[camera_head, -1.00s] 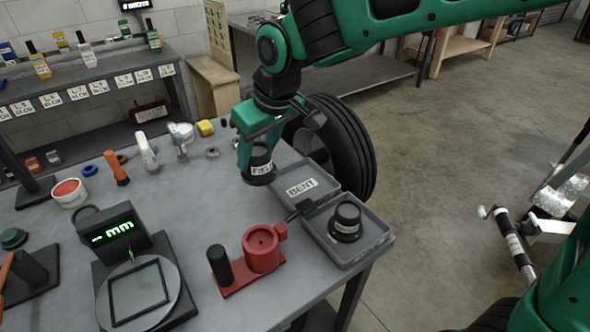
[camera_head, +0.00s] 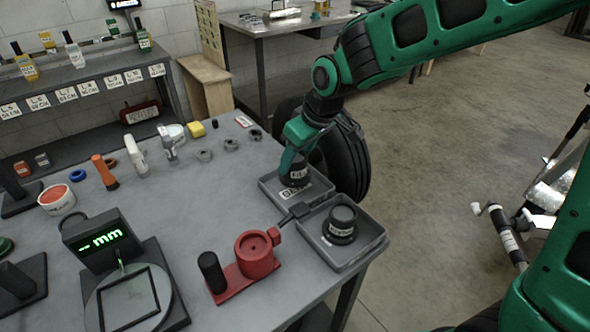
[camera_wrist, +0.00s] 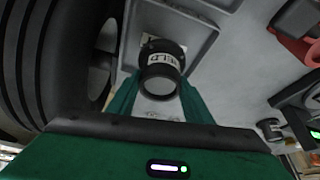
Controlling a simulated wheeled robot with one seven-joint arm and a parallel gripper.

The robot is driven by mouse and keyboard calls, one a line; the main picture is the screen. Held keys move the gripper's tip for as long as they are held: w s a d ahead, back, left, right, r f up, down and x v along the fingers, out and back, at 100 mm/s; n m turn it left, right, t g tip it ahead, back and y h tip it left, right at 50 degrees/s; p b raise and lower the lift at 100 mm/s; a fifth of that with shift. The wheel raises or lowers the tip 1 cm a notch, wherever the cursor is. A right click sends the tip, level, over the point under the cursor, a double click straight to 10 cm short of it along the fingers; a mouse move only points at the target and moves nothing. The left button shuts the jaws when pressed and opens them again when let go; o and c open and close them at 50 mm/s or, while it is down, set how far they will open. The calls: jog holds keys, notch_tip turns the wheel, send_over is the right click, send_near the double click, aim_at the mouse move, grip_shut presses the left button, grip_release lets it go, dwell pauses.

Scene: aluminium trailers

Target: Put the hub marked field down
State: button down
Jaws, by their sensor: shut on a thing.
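The hub marked FIELD (camera_head: 294,174) is a dark, stepped cylinder with a white label. It also shows in the wrist view (camera_wrist: 162,68), upright between my green fingers. My gripper (camera_head: 296,160) is shut on it. The hub is at the grey tray marked BENT (camera_head: 325,190), over or inside its bay; I cannot tell whether it touches the floor. Part of the BENT label shows just below it. A second dark hub (camera_head: 341,222) with a pale label sits in the nearer grey tray (camera_head: 372,245).
A red fixture (camera_head: 257,255) with a black post stands left of the nearer tray. A gauge with a green mm display (camera_head: 105,240) is further left. Small parts and bottles line the back. A black tyre (camera_head: 350,160) stands beyond the table's right edge.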

aim_at(295, 170)
jog(key=shift+f, duration=1.95)
jog(key=c, duration=0.9)
grip_release()
jog(key=shift+f, duration=0.1)
jog(key=v, duration=1.2)
